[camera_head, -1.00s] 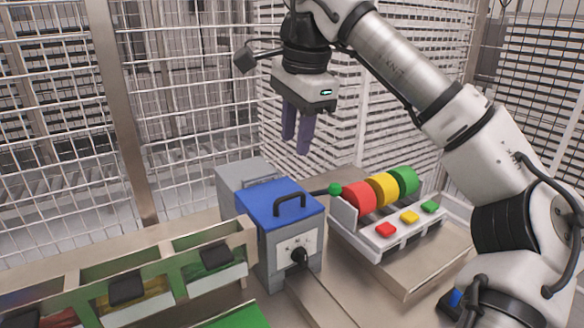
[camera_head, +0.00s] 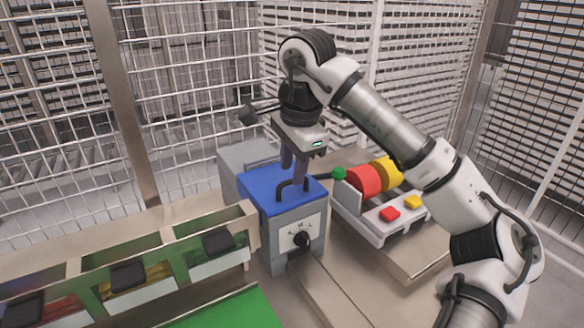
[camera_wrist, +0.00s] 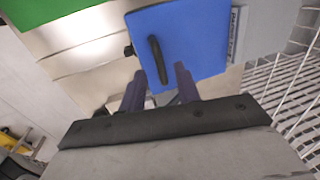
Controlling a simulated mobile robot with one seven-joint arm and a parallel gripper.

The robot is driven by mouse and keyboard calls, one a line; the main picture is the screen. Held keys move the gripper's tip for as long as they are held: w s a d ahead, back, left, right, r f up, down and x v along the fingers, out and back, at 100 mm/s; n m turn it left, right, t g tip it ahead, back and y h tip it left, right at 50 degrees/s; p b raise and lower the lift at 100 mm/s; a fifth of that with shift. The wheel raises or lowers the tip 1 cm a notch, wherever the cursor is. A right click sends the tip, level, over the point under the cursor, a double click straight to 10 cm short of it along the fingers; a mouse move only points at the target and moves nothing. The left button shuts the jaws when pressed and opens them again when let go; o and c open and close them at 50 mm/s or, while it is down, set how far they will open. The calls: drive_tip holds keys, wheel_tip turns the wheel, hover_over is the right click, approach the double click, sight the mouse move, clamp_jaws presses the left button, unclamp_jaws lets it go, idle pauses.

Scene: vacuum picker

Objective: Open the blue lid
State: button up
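The blue lid (camera_head: 262,190) lies closed on top of a grey box (camera_head: 285,228). A black bar handle (camera_head: 280,193) stands up from the lid. My gripper (camera_head: 294,178) points down just above the lid, at the handle. In the wrist view the lid (camera_wrist: 190,35) fills the upper middle, and the handle (camera_wrist: 154,50) lies in line with the gap between my fingertips (camera_wrist: 160,70). The fingers are apart, with a gap on each side of the handle. I cannot tell how far down around the handle they reach.
A green-knobbed lever (camera_head: 338,173) sticks out right of the box. Beside it is a tray with red and yellow discs (camera_head: 365,180) and buttons. Green-framed bins (camera_head: 165,262) with black handles stand at left. A black knob (camera_head: 301,239) is on the box front. Wire fencing surrounds the cell.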

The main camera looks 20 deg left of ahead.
drive_tip(key=shift+w+a+f, duration=0.1)
drive_tip(key=shift+a+f, duration=0.05)
drive_tip(key=shift+f, duration=0.8)
drive_tip(key=shift+c, duration=0.2)
clamp_jaws()
